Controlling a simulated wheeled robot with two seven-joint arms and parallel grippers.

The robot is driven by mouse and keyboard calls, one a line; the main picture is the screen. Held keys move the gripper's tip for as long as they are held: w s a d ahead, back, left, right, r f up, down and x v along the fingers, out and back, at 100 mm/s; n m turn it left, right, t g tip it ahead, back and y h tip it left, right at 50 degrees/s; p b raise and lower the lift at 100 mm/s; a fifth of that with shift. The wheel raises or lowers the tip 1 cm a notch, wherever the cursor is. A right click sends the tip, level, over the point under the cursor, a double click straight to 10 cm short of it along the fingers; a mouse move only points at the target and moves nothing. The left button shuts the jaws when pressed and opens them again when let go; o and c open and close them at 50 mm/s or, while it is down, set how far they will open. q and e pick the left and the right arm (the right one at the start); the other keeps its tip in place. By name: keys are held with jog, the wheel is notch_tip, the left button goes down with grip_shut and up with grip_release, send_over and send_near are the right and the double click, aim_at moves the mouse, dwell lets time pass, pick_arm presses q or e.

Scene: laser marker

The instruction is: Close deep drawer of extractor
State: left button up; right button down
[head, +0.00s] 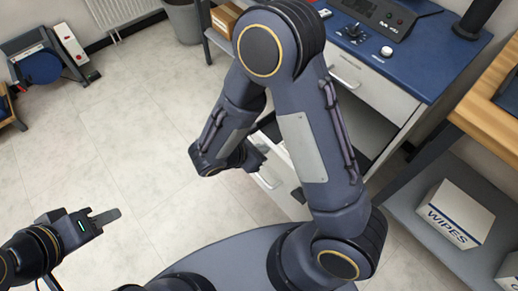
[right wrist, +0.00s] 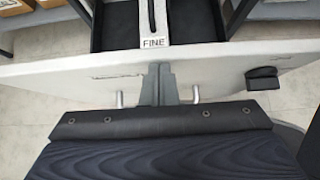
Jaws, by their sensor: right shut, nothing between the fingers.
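The deep drawer stands pulled out low under the blue-topped bench in the head view; its pale front (head: 269,180) shows beside my right arm. In the right wrist view, the drawer front (right wrist: 90,75) spans the picture, with a black latch (right wrist: 262,77) at right and a divider labelled FINE (right wrist: 153,42) behind it. Two metal handle posts show, the rest of the handle hidden. My right gripper (right wrist: 158,72) is shut and empty, its fingertips at the drawer front between the posts; contact is unclear. My left gripper (head: 105,218) is over open floor, away from the drawer; its jaw opening is unclear.
My right arm covers much of the bench (head: 405,75) and drawer in the head view. An upper drawer (head: 370,85) appears closed. A shelf with a WIPES box (head: 455,215) stands at right.

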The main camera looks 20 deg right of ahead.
jog(key=w+d, duration=0.3)
jog(key=d, duration=0.6)
jog(key=w+d+b, duration=0.1)
jog(key=w+d, duration=0.3)
jog(key=d, duration=0.6)
jog(key=w+d+b, duration=0.1)
jog(key=w+d, duration=0.2)
jog(key=d, duration=0.7)
jog(key=shift+w+d, duration=0.2)
jog(key=shift+w, duration=0.15)
jog(key=shift+a, duration=0.1)
